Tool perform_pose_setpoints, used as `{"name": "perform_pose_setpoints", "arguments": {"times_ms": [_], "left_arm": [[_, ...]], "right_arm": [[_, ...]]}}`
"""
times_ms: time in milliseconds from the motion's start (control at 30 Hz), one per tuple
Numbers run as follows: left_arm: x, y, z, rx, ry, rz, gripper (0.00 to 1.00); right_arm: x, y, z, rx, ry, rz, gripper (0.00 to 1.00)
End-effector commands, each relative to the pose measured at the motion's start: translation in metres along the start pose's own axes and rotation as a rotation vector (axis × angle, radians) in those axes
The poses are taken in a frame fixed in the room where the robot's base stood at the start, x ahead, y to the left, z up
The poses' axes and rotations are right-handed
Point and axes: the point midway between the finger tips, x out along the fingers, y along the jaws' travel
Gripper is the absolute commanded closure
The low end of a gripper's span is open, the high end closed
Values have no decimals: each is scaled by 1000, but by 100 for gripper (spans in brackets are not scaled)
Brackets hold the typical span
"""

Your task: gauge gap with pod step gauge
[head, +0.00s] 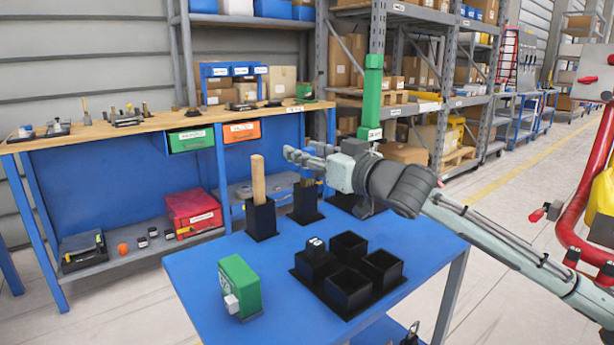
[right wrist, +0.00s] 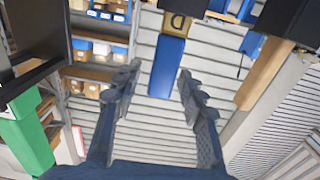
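My right gripper (head: 300,157) is open above the rear of the blue table, its fingers pointing left. In the right wrist view its fingers (right wrist: 158,88) are apart, with a blue bar (right wrist: 167,66) with a yellow, D-marked part (right wrist: 175,22) showing in the gap beyond, not visibly gripped. A tan bar (head: 258,178) stands upright in a black holder (head: 260,218); it also shows in the right wrist view (right wrist: 262,72). A tall green stepped bar (head: 372,88) stands behind my right wrist. The middle black holder (head: 306,205) is below the gripper. My left gripper is not in view.
A group of black square pods (head: 347,287) stands on the blue table (head: 215,255); one carries a black labelled block (head: 316,249). A green block with a white knob (head: 240,285) stands front left. Behind are a workbench (head: 160,127) and loaded shelves (head: 450,30).

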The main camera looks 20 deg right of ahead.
Motion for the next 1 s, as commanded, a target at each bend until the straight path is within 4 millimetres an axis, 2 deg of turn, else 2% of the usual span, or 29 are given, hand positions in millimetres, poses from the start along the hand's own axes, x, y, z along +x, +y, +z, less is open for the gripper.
{"name": "perform_pose_setpoints", "arguments": {"times_ms": [33,300,767,867,1000], "left_arm": [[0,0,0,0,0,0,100],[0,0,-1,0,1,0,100],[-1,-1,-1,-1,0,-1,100],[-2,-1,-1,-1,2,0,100],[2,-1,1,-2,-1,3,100]], "right_arm": [[0,0,0,0,0,0,69],[0,0,0,0,0,0,100],[0,0,-2,0,2,0,100],[0,0,-11,-1,4,1,100],[0,0,-37,-1,6,0,100]]}}
